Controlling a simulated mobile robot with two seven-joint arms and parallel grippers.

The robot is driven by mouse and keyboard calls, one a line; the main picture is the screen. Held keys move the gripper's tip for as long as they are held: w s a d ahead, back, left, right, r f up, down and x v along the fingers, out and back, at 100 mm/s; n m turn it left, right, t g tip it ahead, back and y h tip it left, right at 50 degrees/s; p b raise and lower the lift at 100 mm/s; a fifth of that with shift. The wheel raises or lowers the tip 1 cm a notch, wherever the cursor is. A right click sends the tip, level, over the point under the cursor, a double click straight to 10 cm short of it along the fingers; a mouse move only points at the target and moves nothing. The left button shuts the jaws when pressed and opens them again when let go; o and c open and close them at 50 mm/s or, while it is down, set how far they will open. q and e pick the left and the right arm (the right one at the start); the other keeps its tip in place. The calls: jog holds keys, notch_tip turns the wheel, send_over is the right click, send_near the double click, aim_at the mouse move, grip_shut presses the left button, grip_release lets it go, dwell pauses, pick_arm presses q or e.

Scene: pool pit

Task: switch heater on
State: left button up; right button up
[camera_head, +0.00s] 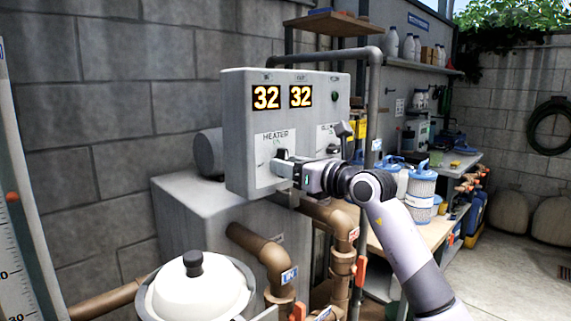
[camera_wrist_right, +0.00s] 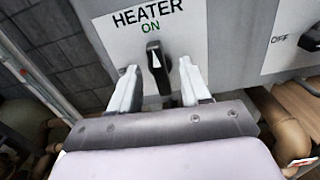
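The grey control box (camera_head: 236,130) has a white HEATER label (camera_head: 266,146) on its front, low on the left. The black heater switch (camera_wrist_right: 157,62) is a lever with a white mark at its upper end. In the right wrist view it points up, tilted slightly left, below the green word ON. My right gripper (camera_head: 291,172) is at the box front by this switch. In the right wrist view its two white fingers (camera_wrist_right: 159,84) are apart, one on each side of the lever. Contact with the lever cannot be told. My left gripper is not in view.
A second switch (camera_wrist_right: 314,38) with an OFF label sits to the right on the box. Two displays (camera_head: 283,97) read 32. Brown pipes (camera_head: 262,250) run below the box. A white-lidded vessel (camera_head: 195,290) stands in front. A workbench with blue-topped cartridges (camera_head: 422,190) is behind right.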

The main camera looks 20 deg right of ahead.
jog(key=b+v, duration=0.1)
jog(key=v, duration=0.6)
jog(key=shift+b, duration=0.4)
